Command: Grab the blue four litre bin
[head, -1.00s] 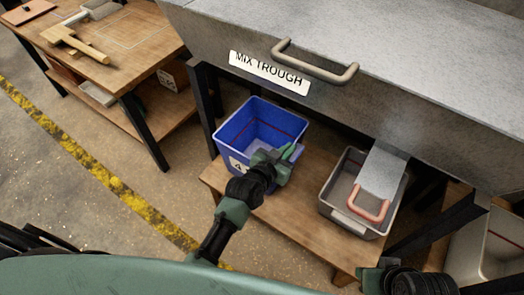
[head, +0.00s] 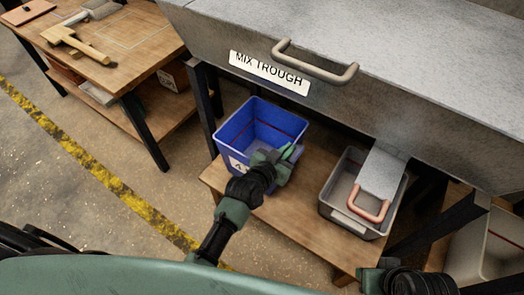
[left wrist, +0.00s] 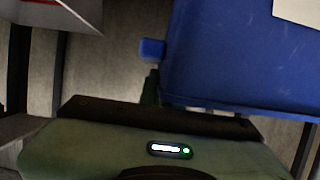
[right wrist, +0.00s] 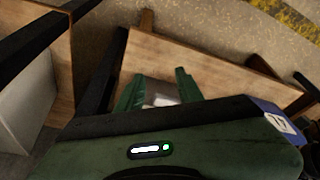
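The blue four litre bin (head: 232,142) stands upright on the lower wooden shelf, under the front of the mix trough. A white label with a partly hidden number is on its front. My left gripper (head: 284,155) is at the bin's near right rim. In the left wrist view the blue bin (left wrist: 235,60) fills the upper right; one narrow finger shows beside its edge and the other is hidden. The fingers look closed on the rim. My right gripper (right wrist: 159,92) is open and empty above the shelf.
The mix trough (head: 400,110) overhangs both. A dark table leg (head: 203,105) is close behind left. Floor at left is clear.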

